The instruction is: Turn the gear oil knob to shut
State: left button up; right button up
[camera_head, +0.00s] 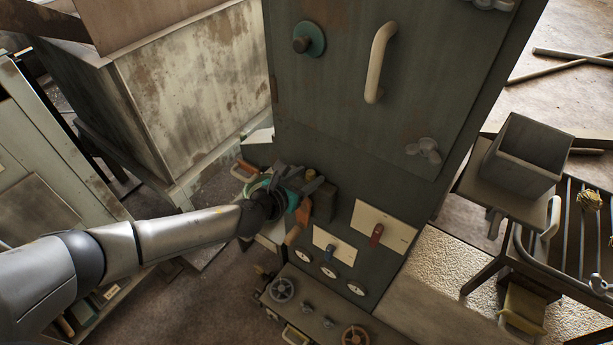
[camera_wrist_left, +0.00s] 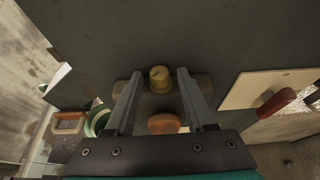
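A small brass-yellow knob (camera_wrist_left: 160,78) sits on a dark box on the front of the grey-green cabinet. It shows small in the head view (camera_head: 310,174), partly behind my gripper. No label is readable, so I cannot tell for certain that it is the gear oil knob. My left gripper (camera_wrist_left: 160,80) is open, with one finger on each side of the knob and a gap on both sides. It also shows at the cabinet front in the head view (camera_head: 297,180). An orange handle (camera_wrist_left: 165,123) lies lower between the fingers. My right gripper is out of view.
A white plate with a red lever (camera_head: 376,236) and one with a blue lever (camera_head: 330,250) are right of the gripper. Dials and handwheels (camera_head: 282,289) lie below. A rusty metal box (camera_head: 195,85) stands left, a grey bin (camera_head: 530,152) right.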

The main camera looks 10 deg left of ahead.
pick_arm(q)
grip_shut()
dwell(0.3)
jog(key=shift+d+r+n+y+p, duration=0.15)
jog(key=shift+n+y+p, duration=0.15)
jog(key=shift+n+p, duration=0.15)
jog(key=shift+n+t+y+p, duration=0.3)
jog(key=shift+n+y+p, duration=0.1)
jog(key=shift+y, duration=0.2)
jog(key=shift+o, duration=0.6)
grip_release()
